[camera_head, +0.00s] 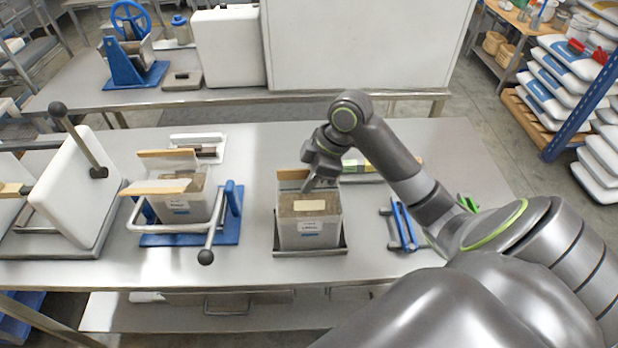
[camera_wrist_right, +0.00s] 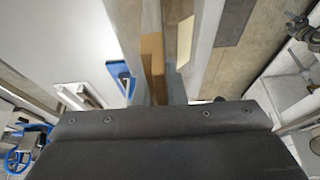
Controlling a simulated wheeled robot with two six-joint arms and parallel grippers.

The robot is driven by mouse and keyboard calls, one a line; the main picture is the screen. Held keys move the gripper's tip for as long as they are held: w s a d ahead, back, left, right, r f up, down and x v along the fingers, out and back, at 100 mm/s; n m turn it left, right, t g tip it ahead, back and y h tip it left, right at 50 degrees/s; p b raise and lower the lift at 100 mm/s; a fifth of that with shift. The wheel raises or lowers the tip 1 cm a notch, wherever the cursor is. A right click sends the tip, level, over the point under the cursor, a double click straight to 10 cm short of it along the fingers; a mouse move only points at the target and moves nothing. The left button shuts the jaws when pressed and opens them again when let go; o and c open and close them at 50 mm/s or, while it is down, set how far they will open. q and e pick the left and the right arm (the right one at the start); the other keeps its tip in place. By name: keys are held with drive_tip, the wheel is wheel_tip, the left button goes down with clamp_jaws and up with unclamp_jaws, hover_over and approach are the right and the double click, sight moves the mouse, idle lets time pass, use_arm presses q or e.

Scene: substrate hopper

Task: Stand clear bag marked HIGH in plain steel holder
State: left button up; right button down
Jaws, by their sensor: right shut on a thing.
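A clear bag (camera_head: 310,233) filled with brown substrate stands upright in the plain steel holder (camera_head: 312,253) at the middle of the table. Its front carries a white label with a blue mark, too small to read. My right gripper (camera_head: 310,186) is at the top back of this bag and appears shut on its upper part. In the right wrist view a tan strip (camera_wrist_right: 152,55) runs between the fingers. A second clear bag (camera_head: 182,209) with tan flaps stands in a blue holder (camera_head: 190,239) to the left. My left gripper is not in view.
A white panel with a black-knobbed lever (camera_head: 80,140) stands at the far left. A blue-handled tool (camera_head: 402,228) lies right of the steel holder. Flat items lie behind the bags. A back bench (camera_head: 330,98) holds white boxes and a blue-wheeled device (camera_head: 130,45).

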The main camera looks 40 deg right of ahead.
drive_tip(key=c, duration=1.4)
unclamp_jaws()
drive_tip(key=shift+r, duration=0.1)
drive_tip(key=shift+s, duration=0.1)
drive_tip(key=b+v, duration=0.1)
drive_tip(key=v, duration=1.6)
drive_tip(key=shift+r+b, duration=0.25)
drive_tip(key=shift+b, duration=0.05)
drive_tip(key=shift+a, duration=0.1)
